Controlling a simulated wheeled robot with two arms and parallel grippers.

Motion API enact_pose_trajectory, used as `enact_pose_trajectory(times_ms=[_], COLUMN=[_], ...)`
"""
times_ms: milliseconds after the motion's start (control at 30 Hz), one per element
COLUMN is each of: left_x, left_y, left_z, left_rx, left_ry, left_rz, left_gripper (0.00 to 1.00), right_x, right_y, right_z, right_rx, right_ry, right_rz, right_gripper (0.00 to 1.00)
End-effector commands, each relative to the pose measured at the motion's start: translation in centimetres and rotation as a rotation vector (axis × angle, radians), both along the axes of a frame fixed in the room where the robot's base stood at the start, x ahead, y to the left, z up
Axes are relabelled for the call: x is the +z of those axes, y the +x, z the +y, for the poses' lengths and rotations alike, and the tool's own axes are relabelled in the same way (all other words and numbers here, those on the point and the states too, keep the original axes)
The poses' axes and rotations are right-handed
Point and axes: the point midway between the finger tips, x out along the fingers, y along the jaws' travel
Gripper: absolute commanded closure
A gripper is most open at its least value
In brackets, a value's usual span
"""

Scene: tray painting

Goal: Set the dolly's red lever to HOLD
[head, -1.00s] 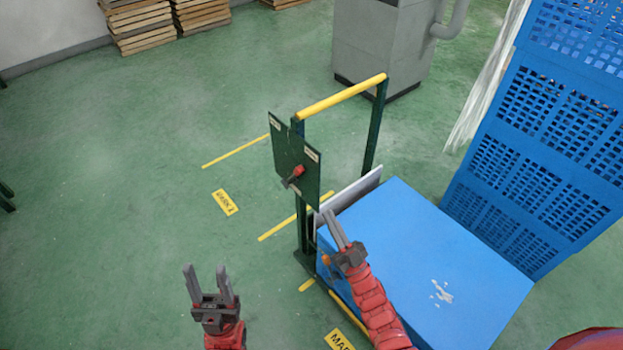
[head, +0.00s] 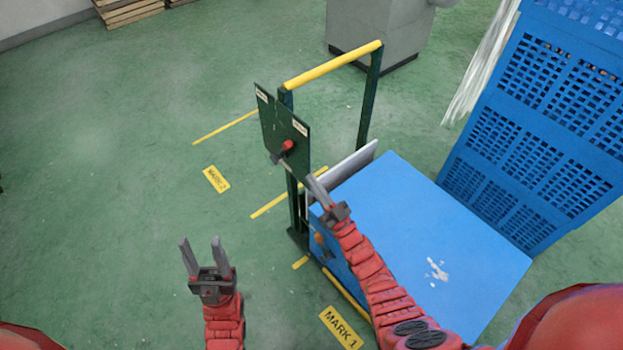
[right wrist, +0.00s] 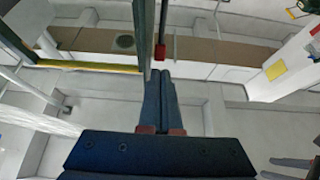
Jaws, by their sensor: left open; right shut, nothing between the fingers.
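The dolly's dark green panel (head: 272,125) hangs at the left end of its yellow handle bar (head: 333,64). It has two small pale labels, too small to read. The red lever (head: 287,146) is on the panel's lower part; I cannot tell which label it is set to. My right gripper (head: 315,183) is shut and empty, just below and right of the panel. In the right wrist view the shut fingers (right wrist: 160,88) point at the red lever (right wrist: 161,50), beside the panel's edge (right wrist: 140,38); contact is unclear. My left gripper (head: 203,246) is open and empty over the floor.
The dolly carries a blue box (head: 420,240) under my right arm. Blue perforated crates (head: 540,130) stand at the right. A grey cabinet (head: 375,35) stands behind. Yellow floor marks, including MARK 1 (head: 340,327), lie near the dolly.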

Motion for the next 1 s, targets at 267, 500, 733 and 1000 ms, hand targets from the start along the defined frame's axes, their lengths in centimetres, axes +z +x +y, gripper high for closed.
enact_pose_trajectory(times_ms=[267,500,733,1000], left_x=[0.2,0.2,0.2,0.9], left_y=[0.0,0.0,0.0,0.0], left_z=[0.0,0.0,0.0,0.0], left_rx=[0.0,0.0,0.0,0.0], left_ry=[0.0,0.0,0.0,0.0], left_rz=[0.0,0.0,0.0,0.0], left_gripper=[0.5,0.5,0.5,0.5], right_x=[2.7,4.1,4.2,4.6], right_y=[3.4,5.6,5.8,5.9], right_z=[2.5,4.1,4.3,4.3], right_rx=[0.002,0.0,0.0,0.0], right_ry=[0.002,-0.001,-0.001,-0.009], right_rz=[-0.007,-0.002,-0.002,0.01], right_gripper=[1.0,1.0,1.0,1.0])
